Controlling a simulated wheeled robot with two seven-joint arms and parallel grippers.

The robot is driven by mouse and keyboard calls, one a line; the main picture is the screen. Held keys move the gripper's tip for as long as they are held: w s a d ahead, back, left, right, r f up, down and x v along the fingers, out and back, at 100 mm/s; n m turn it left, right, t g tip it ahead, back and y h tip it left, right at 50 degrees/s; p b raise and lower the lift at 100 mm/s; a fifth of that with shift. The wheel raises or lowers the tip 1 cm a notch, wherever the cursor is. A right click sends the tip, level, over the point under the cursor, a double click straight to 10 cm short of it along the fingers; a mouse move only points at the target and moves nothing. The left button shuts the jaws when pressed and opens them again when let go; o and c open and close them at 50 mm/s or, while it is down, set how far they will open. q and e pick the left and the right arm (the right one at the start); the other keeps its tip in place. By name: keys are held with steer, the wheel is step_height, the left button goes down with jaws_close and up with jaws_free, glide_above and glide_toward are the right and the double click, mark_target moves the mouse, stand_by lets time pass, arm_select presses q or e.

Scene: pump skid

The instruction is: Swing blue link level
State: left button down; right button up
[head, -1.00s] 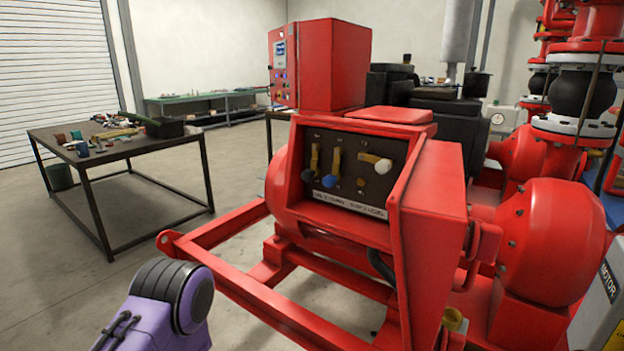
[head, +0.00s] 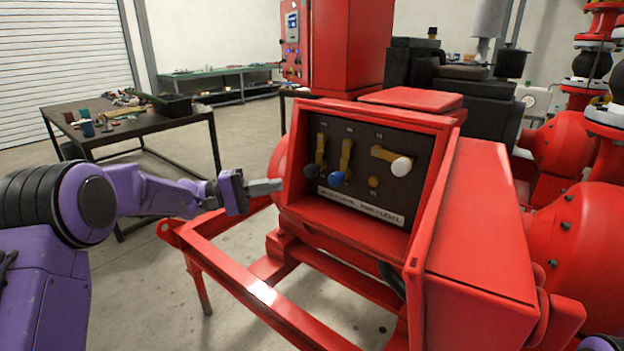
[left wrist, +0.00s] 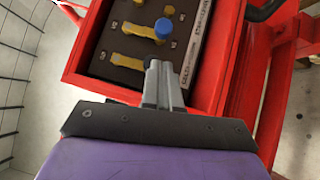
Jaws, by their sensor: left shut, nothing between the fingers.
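The blue-knobbed link (head: 336,179) hangs down from its yellow lever on the dark panel (head: 407,196) in the red housing. It also shows in the left wrist view, with its blue knob (left wrist: 163,28). A black-knobbed lever (head: 311,170) hangs to its left, and a white-knobbed lever (head: 401,165) lies sideways to its right. My left gripper (head: 280,185) is shut and empty, outside the housing's left edge in the head view and apart from the blue knob. Its closed fingers (left wrist: 160,84) point toward the panel in the left wrist view. My right gripper is not in view.
The red housing's raised rim (head: 432,215) surrounds the panel. A red frame rail (head: 262,294) runs below in front. A table with loose items (head: 140,131) stands at the back left. Open floor lies between the table and the skid.

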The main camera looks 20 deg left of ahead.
arm_select(q)
steer(key=p, duration=0.2)
glide_toward(340, 164)
steer(key=d+f, duration=0.2)
steer(key=d, duration=0.2)
steer(key=shift+w+a+r, duration=0.1)
steer(key=shift+w+a, duration=0.05)
steer(key=shift+w, duration=0.15)
